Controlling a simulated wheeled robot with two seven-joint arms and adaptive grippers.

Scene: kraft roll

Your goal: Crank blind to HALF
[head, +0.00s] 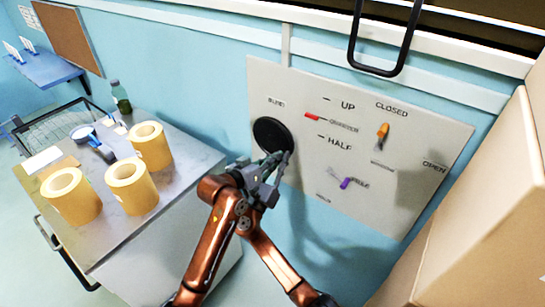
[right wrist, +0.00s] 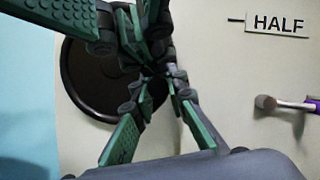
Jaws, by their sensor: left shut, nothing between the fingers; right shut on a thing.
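A pale panel (head: 420,180) on the blue wall carries the words UP, QUARTER and HALF. A round black crank disc (head: 268,130) sits at its left and also shows in the right wrist view (right wrist: 85,88). A red pointer (head: 311,115) is level with QUARTER, above the HALF mark (head: 340,143). My right gripper (head: 282,162) is shut at the disc's lower right, on the crank handle, which the fingers mostly hide. My left gripper (head: 250,168) is shut and empty, close beside it. In the right wrist view the two grippers overlap before the disc.
An orange knob (head: 383,131) and a purple-handled knob (head: 346,183) are right of the crank. A black bar loop (head: 385,70) hangs above. Cardboard boxes (head: 485,200) stand at right. A grey cabinet (head: 185,180) with several kraft rolls (head: 150,145) stands at left.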

